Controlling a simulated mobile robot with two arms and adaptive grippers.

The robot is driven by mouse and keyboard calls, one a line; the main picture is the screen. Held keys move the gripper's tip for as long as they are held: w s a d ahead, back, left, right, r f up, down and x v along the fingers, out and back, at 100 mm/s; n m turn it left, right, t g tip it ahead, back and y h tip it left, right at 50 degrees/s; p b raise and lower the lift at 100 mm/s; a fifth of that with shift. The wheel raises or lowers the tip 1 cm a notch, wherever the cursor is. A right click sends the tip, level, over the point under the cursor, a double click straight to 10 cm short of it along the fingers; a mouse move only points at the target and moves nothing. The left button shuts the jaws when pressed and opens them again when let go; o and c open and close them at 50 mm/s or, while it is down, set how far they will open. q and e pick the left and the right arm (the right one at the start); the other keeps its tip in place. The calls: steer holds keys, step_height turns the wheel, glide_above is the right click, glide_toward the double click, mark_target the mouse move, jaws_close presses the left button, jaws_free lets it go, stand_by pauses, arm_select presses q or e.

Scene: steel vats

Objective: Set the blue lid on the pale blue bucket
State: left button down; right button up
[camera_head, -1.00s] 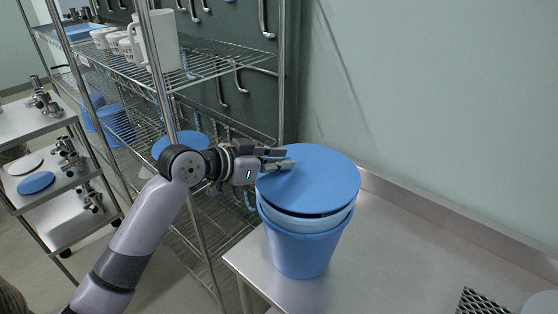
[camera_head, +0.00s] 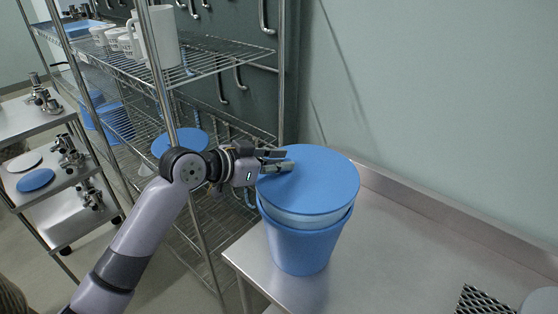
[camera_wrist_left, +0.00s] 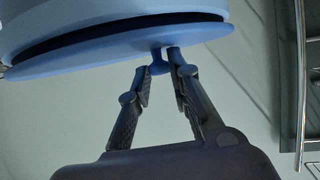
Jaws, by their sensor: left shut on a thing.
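The blue lid (camera_head: 318,185) is a flat disc lying over the mouth of the pale blue bucket (camera_head: 305,221). Only a thin band of that bucket shows, above a darker blue bucket (camera_head: 300,250) around it. My left gripper (camera_head: 279,160) reaches in from the left and is shut at the lid's edge. In the left wrist view my left gripper (camera_wrist_left: 160,62) pinches a small blue tab on the lid (camera_wrist_left: 110,58). A dark gap shows there between the lid and the pale bucket (camera_wrist_left: 120,15). My right gripper is not in view.
The buckets stand on a steel table (camera_head: 400,260) against a pale wall. A wire shelf (camera_head: 200,60) with a white pitcher (camera_head: 158,40) is behind my left arm. Another blue disc (camera_head: 180,143) shows near it. A dark grate (camera_head: 482,302) lies at the front right.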

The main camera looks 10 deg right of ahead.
arm_select(q)
steer(key=shift+f, duration=0.2)
stand_by(0.6)
steer(key=c, duration=1.4)
jaws_free()
steer(key=shift+s+a, duration=0.1)
steer(key=shift+a, duration=0.1)
steer(key=v, duration=1.1)
steer(key=shift+a+r, duration=0.25)
